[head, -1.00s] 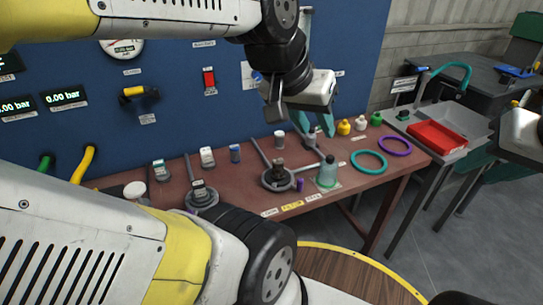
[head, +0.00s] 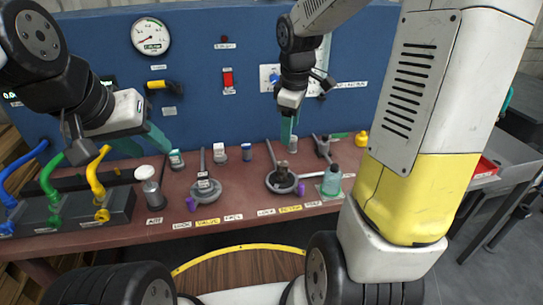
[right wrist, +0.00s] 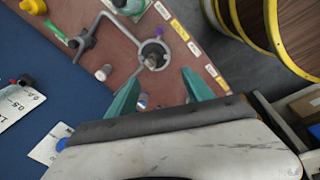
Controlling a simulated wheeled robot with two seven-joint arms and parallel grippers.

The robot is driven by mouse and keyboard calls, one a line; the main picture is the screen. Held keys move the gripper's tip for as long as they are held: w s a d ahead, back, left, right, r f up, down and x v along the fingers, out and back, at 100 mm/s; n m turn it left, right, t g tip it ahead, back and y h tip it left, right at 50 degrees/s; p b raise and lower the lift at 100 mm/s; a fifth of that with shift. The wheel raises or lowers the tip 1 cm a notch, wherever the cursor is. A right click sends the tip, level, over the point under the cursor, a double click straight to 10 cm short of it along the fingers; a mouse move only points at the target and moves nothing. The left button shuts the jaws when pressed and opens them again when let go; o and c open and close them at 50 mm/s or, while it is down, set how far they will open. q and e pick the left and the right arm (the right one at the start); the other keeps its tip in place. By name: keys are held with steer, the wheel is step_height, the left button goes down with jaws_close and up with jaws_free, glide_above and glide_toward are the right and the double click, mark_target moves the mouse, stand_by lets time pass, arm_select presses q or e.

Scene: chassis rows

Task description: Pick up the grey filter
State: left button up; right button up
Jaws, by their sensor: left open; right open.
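The grey filter appears to be the small grey cylinder (head: 292,145) standing at the back of the brown bench in the head view. My right gripper (head: 289,128) points down just above it, open and empty, its teal fingers partly overlapping in this view. In the right wrist view the right gripper (right wrist: 160,85) is open. A small grey upright piece (right wrist: 103,72) stands left of its fingers there. A second light grey shape (right wrist: 141,103) shows between the fingers; I cannot tell which one is the filter. My left gripper (head: 143,143) is open and empty above the bench's left part.
A ring bracket with levers (head: 282,183) stands in front of the filter. A green bottle (head: 331,180) is to its right. A blue-capped cylinder (head: 246,152) and a white-topped piece (head: 219,153) stand to the left. The blue panel (head: 200,55) rises behind the bench.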

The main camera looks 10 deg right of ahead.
mark_target(283, 163)
steer(key=w+f+n, duration=0.2)
steer(key=f, duration=0.1)
steer(key=w+f+n+g, duration=0.1)
steer(key=w+f+n, duration=0.1)
steer(key=f, duration=0.2)
steer(key=w+f+n+g, duration=0.1)
steer(key=w+f+n, duration=0.1)
steer(key=f, duration=0.2)
steer(key=shift+w+a, duration=0.15)
steer(key=shift+w, duration=0.25)
steer(key=f, duration=0.8)
steer(key=shift+w+f, duration=0.1)
steer(key=shift+w, duration=0.3)
jaws_close()
